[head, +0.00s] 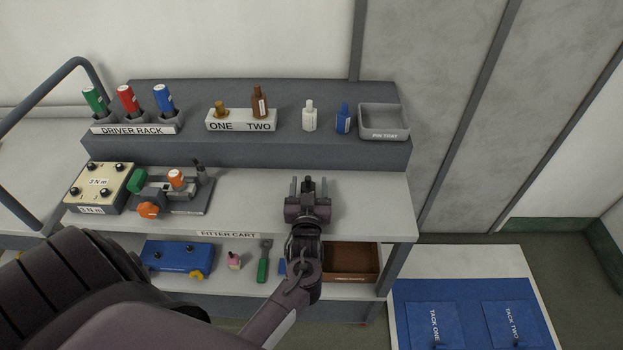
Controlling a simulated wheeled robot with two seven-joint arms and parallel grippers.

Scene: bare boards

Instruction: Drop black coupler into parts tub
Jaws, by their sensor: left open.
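My left gripper (308,188) is over the right part of the cart's middle shelf, its fingers pointing to the back. It is open. A small black piece, which looks like the black coupler (309,184), shows between the two fingers, with a gap on each side; its lower part is hidden by the gripper. A brown open box (367,261), which looks like the parts tub, stands on the lower shelf at the right, partly behind my wrist; its label is too small to read. My right gripper is not in view.
The fitter cart's middle shelf (375,200) is clear right of my gripper. A fixture (185,197) and a torque box (100,185) stand at its left. The raised back shelf holds the driver rack (134,129), bottles and a pin tray (384,135). A blue case (178,257) lies below.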

